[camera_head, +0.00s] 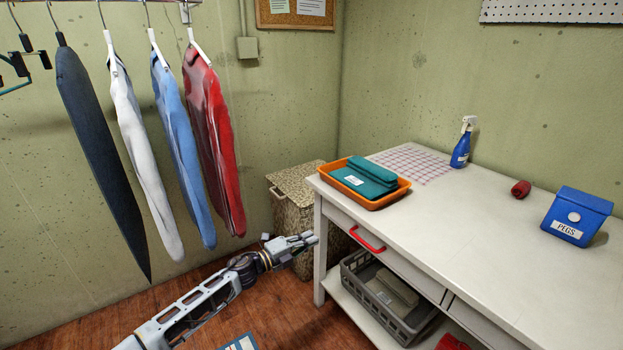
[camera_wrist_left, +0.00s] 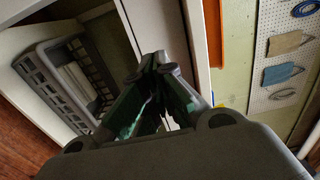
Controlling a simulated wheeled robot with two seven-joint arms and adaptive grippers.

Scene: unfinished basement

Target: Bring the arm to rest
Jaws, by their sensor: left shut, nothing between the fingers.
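My left arm comes in from the bottom left in the head view. Its gripper (camera_head: 307,239) is shut and empty, in the air just left of the white table's (camera_head: 480,245) near left corner. In the left wrist view the shut fingers (camera_wrist_left: 158,62) meet at their tips, with the table edge behind them. My right gripper is in neither view.
An orange tray (camera_head: 408,184) with teal folded cloths stands on the table, above a red drawer handle (camera_head: 367,239). A grey crate (camera_head: 405,335) sits on the lower shelf. A wicker hamper (camera_head: 290,208) stands behind my gripper. Clothes, including a red garment (camera_head: 212,140), hang at left.

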